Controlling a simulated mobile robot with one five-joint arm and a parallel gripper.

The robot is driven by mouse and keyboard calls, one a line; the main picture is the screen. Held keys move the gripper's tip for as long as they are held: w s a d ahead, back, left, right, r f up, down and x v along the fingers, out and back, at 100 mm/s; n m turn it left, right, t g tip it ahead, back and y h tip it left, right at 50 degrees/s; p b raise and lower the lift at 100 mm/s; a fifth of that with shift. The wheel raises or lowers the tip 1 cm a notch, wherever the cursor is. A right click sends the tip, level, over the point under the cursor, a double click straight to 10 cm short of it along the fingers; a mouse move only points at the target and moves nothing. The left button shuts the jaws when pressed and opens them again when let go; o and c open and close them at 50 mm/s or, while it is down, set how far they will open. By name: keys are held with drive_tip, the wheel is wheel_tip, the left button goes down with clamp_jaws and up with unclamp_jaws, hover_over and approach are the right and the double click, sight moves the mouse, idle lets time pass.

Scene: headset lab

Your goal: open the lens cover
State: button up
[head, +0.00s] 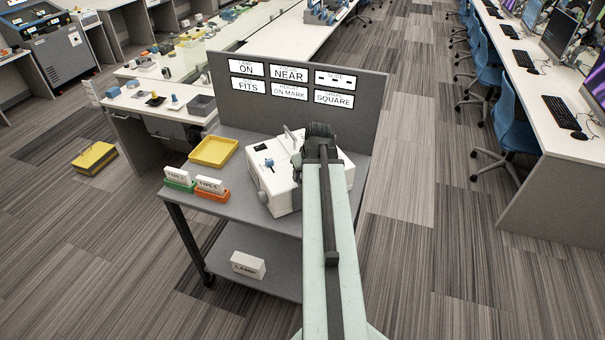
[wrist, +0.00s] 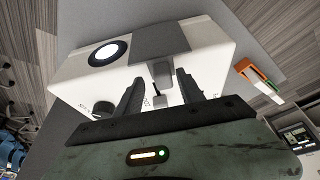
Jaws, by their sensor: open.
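The white box-shaped device (head: 284,190) stands on the grey cart top, partly hidden by my arm. In the wrist view, the device (wrist: 75,77) shows a round white port with a black rim (wrist: 108,53). In the head view my arm hides the fingers.
A dark knob (wrist: 103,108) is on the device near the left finger. A yellow tray (head: 214,151), a green holder (head: 180,185) and an orange holder (head: 212,195) stand left on the cart. A sign panel (head: 360,105) rises behind. A lamp box (head: 248,265) sits on the lower shelf.

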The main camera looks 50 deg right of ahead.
drive_tip(key=d+p+v, duration=0.1)
drive_tip(key=p+v, duration=0.5)
drive_tip(key=v, duration=0.1)
drive_tip(key=shift+a+r+p, duration=0.3)
drive_tip(key=shift+a+p, duration=0.1)
drive_tip(key=shift+a, duration=0.05)
drive_tip(key=shift+s, duration=0.15)
drive_tip(key=w+a+f+b, duration=0.1)
drive_tip(key=w+a, duration=0.1)
drive_tip(key=a, duration=0.1)
drive_tip(key=w+a+f+n+b, duration=0.1)
drive_tip(key=w+a, duration=0.2)
drive_tip(key=w+a+f+n+y+b, duration=0.1)
drive_tip(key=w+a, duration=0.1)
drive_tip(key=a, duration=0.2)
drive_tip(key=shift+w+f+b, duration=0.3)
drive_tip(key=shift+w, duration=0.1)
drive_tip(key=w+a+f+n+b, duration=0.2)
drive_tip(key=w+a, duration=0.1)
drive_tip(key=a, duration=0.3)
drive_tip(key=w+a+f+n+b, duration=0.1)
drive_tip(key=w+a+f, duration=0.15)
drive_tip(key=a, duration=0.45)
drive_tip(key=s+a+f+g+b, duration=0.2)
drive_tip(key=a, duration=0.8)
drive_tip(key=s+a+f+g+b, duration=0.2)
drive_tip(key=a, duration=0.7)
drive_tip(key=shift+s+a+f+m+y, duration=0.25)
drive_tip(key=shift+a+m+y, duration=0.05)
drive_tip(key=shift+a+m, duration=0.1)
